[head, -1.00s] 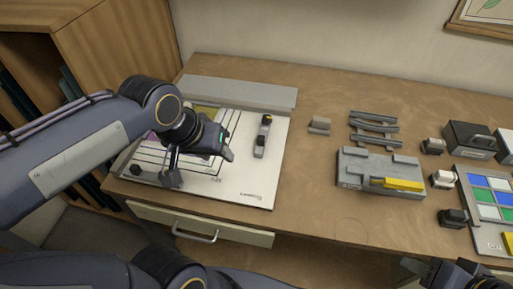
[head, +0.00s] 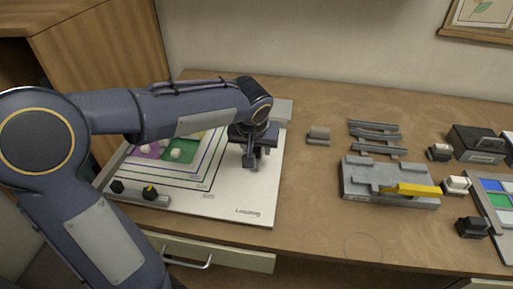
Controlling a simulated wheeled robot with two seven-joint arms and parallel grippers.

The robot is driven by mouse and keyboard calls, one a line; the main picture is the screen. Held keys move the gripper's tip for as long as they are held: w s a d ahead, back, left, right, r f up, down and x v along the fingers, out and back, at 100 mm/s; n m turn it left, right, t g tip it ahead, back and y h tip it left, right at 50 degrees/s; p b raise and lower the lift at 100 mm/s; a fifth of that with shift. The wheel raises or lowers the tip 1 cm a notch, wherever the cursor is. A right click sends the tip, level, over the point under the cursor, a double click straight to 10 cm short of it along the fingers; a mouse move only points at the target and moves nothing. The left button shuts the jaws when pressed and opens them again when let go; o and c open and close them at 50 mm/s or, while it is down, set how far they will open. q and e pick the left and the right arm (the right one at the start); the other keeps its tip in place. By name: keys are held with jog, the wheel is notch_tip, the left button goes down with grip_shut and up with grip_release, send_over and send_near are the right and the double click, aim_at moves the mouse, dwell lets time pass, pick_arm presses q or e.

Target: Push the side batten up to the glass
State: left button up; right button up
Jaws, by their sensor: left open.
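The white board (head: 262,197) lies on the bench with printed outlines. Coloured glass, including a purple piece (head: 152,151) and a green piece (head: 183,150), lies toward its back left, with small white lumps on it. My left gripper (head: 250,160) is open and points down over the right part of the board. It is where the grey side batten stood, and it hides most or all of that batten. I cannot tell whether it touches it. My right gripper is not clearly visible.
Small dark blocks and a colour tray (head: 498,207) are at far right. Bench front centre is clear.

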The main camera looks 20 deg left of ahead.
pick_arm(q)
jog(key=shift+w+f, duration=0.15)
jog(key=shift+f, duration=0.25)
grip_shut()
jog(key=shift+a, duration=0.15)
